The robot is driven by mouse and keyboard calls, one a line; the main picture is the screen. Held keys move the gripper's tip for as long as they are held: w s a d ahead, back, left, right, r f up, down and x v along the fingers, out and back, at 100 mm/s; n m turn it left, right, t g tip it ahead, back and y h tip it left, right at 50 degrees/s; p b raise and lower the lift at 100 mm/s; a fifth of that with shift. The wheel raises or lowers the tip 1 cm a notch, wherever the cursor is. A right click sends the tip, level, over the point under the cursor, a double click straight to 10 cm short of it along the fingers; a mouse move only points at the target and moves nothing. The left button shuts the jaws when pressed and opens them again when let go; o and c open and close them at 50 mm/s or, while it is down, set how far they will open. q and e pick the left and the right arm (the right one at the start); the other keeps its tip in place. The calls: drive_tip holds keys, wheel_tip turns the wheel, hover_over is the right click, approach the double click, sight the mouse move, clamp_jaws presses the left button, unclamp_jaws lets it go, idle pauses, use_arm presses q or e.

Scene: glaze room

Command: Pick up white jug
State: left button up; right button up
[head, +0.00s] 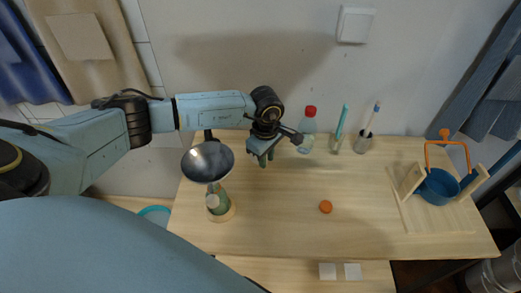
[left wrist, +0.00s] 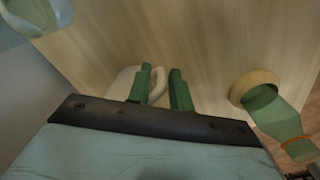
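The white jug (left wrist: 122,84) shows in the left wrist view as a pale body with a looped handle (left wrist: 157,88). In the head view I cannot make it out; my left arm and gripper seem to cover it. My left gripper (head: 265,160) is over the back of the table, fingers pointing down. In the left wrist view its two green fingers (left wrist: 161,75) are apart, with the jug's handle showing between them. A strip of wood shows beside the handle, so the fingers do not look closed on it. My right gripper is not in view.
A grey funnel-shaped thing (head: 208,160) and a green bottle (head: 214,201) are left on the table. A red-capped bottle (head: 307,131) and two holders with sticks are right of my gripper. An orange ball (head: 325,206) and a blue pot (head: 438,187) lie further right.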

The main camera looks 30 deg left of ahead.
use_arm(q)
clamp_jaws()
drive_tip(key=shift+r, duration=0.15)
drive_tip(key=shift+r+b, duration=0.5)
drive_tip(key=shift+r, duration=4.35)
